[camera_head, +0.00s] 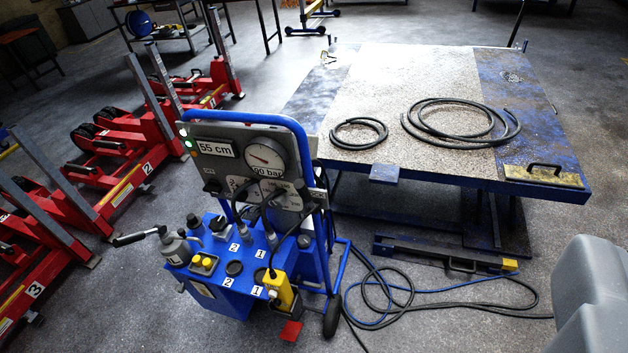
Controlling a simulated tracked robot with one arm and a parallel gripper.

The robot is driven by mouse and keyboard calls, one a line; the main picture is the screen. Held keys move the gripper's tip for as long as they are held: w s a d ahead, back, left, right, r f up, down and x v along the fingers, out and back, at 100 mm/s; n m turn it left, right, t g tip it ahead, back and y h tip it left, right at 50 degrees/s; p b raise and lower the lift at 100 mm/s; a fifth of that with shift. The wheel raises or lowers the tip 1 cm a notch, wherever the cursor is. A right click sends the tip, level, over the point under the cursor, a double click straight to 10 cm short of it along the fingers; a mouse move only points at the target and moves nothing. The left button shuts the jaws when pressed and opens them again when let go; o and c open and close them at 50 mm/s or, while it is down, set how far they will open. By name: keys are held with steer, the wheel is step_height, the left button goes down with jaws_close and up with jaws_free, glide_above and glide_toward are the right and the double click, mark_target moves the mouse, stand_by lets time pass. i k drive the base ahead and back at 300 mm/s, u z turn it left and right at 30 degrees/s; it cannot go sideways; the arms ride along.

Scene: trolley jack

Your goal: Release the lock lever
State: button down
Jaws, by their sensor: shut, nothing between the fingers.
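The blue control trolley (262,230) stands upright in the middle, with a gauge panel (245,160) marked "55 cm" and a dial reading "90 bar". A lever with a black grip (130,239) sticks out to the left from a grey valve body (174,246) on its deck. I cannot tell if this is the lock lever. Several red trolley jacks (118,190) stand in a row on the left, some with number labels, with black handles and upright grey bars. The fingers of my gripper do not show. A grey part, likely mine, fills the lower right corner.
A blue lift table (440,165) with coiled hoses (460,120) stands behind the trolley on the right. Black and blue hoses (420,305) lie on the floor by the trolley's wheel. A dark bar (420,252) lies before the table. Workbenches stand at the back.

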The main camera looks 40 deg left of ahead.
mark_target(301, 187)
steer(key=i, duration=0.85)
steer(key=z, duration=0.1)
